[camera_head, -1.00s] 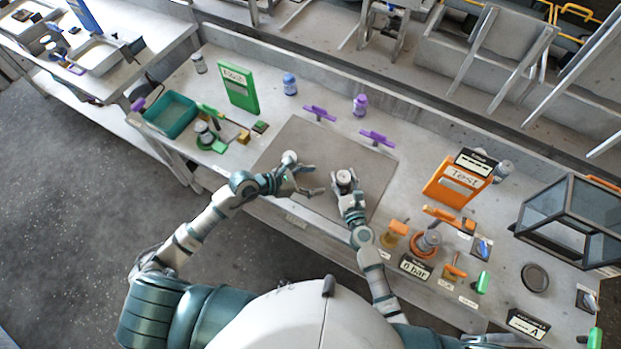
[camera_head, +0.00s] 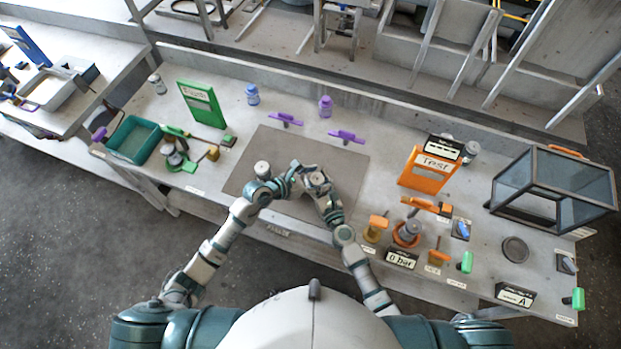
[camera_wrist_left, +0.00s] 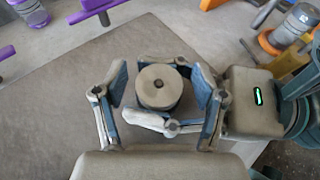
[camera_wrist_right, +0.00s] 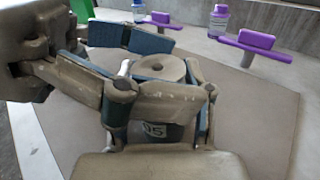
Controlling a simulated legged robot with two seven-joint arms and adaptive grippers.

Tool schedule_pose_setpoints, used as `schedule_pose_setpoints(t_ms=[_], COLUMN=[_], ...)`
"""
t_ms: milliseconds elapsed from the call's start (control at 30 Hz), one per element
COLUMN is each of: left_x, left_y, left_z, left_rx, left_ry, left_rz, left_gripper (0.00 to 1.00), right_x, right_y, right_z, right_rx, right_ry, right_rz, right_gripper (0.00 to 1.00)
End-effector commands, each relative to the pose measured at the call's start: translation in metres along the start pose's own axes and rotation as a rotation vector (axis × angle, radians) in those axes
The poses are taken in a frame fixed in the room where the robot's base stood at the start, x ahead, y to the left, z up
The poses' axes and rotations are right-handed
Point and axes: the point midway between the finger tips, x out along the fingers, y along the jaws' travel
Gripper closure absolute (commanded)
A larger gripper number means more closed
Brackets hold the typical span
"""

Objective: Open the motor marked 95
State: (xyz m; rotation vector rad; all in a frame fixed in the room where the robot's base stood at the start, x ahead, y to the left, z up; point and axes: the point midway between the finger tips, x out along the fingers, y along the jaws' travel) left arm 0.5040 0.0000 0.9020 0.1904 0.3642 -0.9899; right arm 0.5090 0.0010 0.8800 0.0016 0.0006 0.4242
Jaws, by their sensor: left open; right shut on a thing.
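The motor marked 95 is a small grey cylinder with a hole in its round top, seen in the head view (camera_head: 317,179). In the right wrist view the motor (camera_wrist_right: 158,68) stands upright between my right gripper's fingers, and its label 95 shows below. My right gripper (camera_wrist_right: 160,95) is shut on the motor. My left gripper (camera_wrist_left: 160,100) is open, its fingers on either side of the motor's top in the left wrist view, with gaps beside it. In the head view my left gripper (camera_head: 290,180) is at the motor's left side.
A grey mat (camera_head: 345,165) lies under both grippers. A green sign (camera_head: 203,104) and teal tray (camera_head: 134,140) are at left. An orange Test sign (camera_head: 427,170), an orange fixture (camera_head: 407,233) and a glass case (camera_head: 552,188) are at right.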

Motion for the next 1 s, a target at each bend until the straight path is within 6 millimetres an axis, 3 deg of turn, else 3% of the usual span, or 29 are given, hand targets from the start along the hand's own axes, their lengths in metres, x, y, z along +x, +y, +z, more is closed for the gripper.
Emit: schedule_pose_setpoints(t_ms=[200,267,500,1000], left_x=[0.0004,0.0004,0.0003,-0.0009], left_y=[0.0002,0.0003,0.0003,-0.0007], left_z=[-0.0003,-0.0003,-0.0003,0.0006], left_rx=[0.000,0.000,0.000,0.001], left_ry=[0.001,0.001,0.001,0.000], left_rz=[0.000,0.000,0.000,0.000], left_gripper=[0.29,0.42,1.00,1.00], right_x=[0.0001,0.0002,0.0003,0.0002], right_y=[-0.0004,-0.0002,0.0003,0.0006], right_z=[-0.0004,-0.0004,-0.0002,-0.0001], right_rx=[-0.001,-0.001,0.000,0.001], right_ry=[0.001,0.001,0.000,0.000], right_rz=[-0.001,0.000,0.001,0.001], right_gripper=[1.00,1.00,1.00,1.00])
